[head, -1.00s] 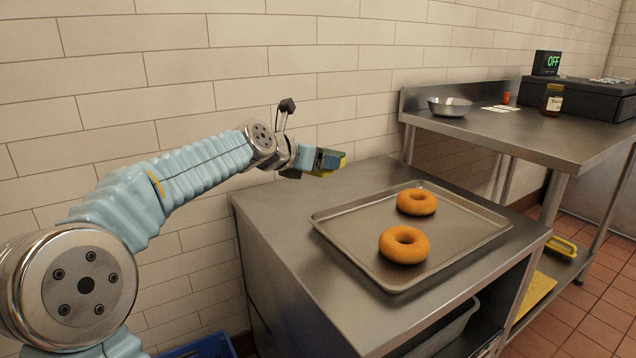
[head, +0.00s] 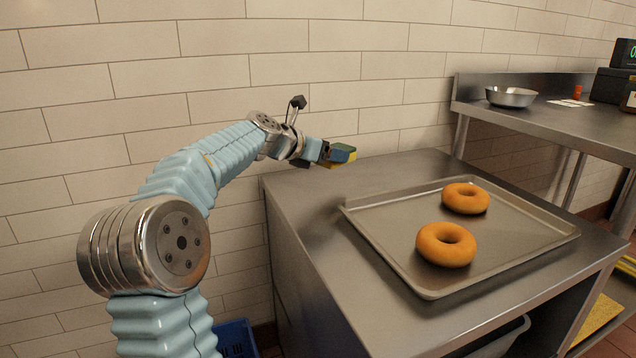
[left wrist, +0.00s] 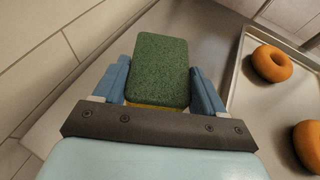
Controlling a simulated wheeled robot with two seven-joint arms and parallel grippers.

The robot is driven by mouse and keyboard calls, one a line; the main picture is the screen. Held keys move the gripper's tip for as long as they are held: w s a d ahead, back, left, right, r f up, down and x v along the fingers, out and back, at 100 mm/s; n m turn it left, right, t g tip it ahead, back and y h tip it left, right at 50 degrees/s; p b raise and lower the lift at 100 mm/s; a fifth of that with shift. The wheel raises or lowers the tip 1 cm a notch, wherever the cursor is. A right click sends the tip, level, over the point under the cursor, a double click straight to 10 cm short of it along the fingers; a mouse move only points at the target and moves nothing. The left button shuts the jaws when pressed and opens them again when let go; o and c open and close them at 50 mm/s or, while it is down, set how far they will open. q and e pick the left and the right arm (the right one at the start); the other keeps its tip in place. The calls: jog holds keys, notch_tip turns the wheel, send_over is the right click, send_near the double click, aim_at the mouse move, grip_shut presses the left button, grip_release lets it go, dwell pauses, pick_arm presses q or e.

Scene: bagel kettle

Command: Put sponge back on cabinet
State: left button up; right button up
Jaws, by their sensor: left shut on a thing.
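My left gripper (head: 328,152) is shut on a sponge (head: 343,154) with a green top and a yellow underside. In the left wrist view the sponge (left wrist: 160,70) sits between the two blue fingers of the gripper (left wrist: 160,92), green face showing. In the head view the gripper and sponge are over the back left part of the steel cabinet top (head: 310,215), near the wall. I cannot tell whether the sponge touches the surface. My right gripper is not in view.
A metal tray (head: 385,240) with two orange bagels (head: 446,244) (head: 465,198) covers much of the cabinet top. The strip left of the tray is clear. A steel table (head: 545,120) with a metal bowl (head: 511,97) stands at the right. A blue crate (head: 237,338) is on the floor.

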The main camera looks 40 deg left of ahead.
aim_at(317, 186)
pick_arm(q)
jog(key=a+f, duration=0.2)
jog(key=shift+s+a+f+b, duration=0.1)
jog(key=shift+f+b, duration=0.25)
jog(key=shift+b, duration=0.05)
jog(key=f, duration=0.1)
jog(key=f+b, duration=0.2)
jog(key=shift+a+f, duration=0.3)
jog(key=shift+f, duration=0.05)
jog(key=o, duration=1)
jog(key=p+v, duration=0.1)
jog(key=v, duration=1.1)
jog(key=shift+s+d+r, duration=0.1)
